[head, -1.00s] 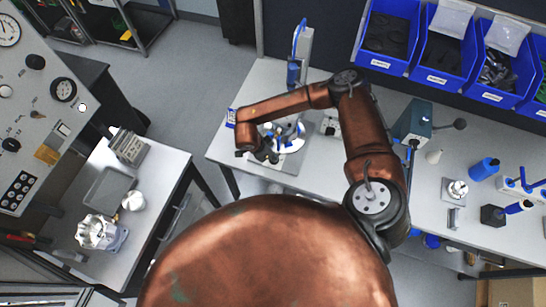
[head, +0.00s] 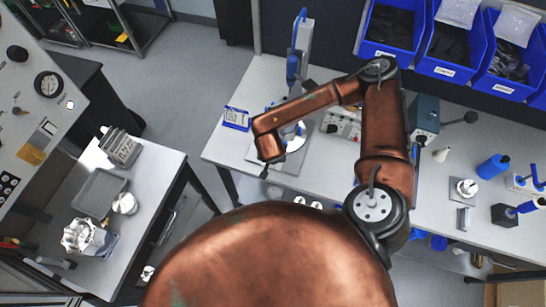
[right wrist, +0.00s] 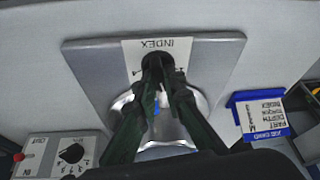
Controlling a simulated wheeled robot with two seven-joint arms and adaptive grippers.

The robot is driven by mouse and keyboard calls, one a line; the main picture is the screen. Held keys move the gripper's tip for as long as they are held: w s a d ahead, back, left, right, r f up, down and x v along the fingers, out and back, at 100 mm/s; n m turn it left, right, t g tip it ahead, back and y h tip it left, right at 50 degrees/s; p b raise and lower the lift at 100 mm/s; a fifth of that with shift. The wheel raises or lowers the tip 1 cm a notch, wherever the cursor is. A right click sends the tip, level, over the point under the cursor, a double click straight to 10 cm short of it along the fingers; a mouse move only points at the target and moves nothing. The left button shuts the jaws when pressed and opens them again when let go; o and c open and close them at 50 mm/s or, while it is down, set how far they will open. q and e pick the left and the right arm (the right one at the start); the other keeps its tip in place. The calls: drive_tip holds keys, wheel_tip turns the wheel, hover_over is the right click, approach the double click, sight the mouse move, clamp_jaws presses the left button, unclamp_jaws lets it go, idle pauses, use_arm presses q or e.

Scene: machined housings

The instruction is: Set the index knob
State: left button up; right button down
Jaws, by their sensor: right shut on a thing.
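A shiny round metal part (right wrist: 192,102) lies behind the fingers. In the head view my right arm reaches over the bench to the plate (head: 298,162). My left gripper is not in view.
A blue-framed job card (right wrist: 262,112) lies beside the plate. A control box (right wrist: 65,155) with a black dial and red button stands on the other side. A tall press column (head: 301,50) rises behind. A side table (head: 160,165) holds a housing (head: 82,237).

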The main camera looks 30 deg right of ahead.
drive_tip(key=n, duration=0.1)
drive_tip(key=n+y+b, duration=0.1)
drive_tip(key=n, duration=0.1)
drive_tip(key=shift+w+d+n+t+b, duration=0.1)
drive_tip(key=shift+d+n+t+b, duration=0.1)
drive_tip(key=shift+n+t+b, duration=0.15)
drive_tip(key=shift+r+n+y, duration=0.1)
drive_tip(key=shift+n+y, duration=0.5)
drive_tip(key=shift+n, duration=0.65)
drive_tip(key=shift+w+d+r+n+y, duration=0.1)
drive_tip(key=shift+n+y, duration=0.3)
drive_tip(key=shift+n, duration=0.6)
drive_tip(key=shift+d+n+y, duration=0.1)
drive_tip(key=shift+n+y, duration=0.3)
drive_tip(key=shift+n, duration=0.6)
drive_tip(key=c, duration=2)
unclamp_jaws()
drive_tip(key=shift+a, duration=0.1)
drive_tip(key=shift+c, duration=0.2)
drive_tip(key=shift+s, duration=0.2)
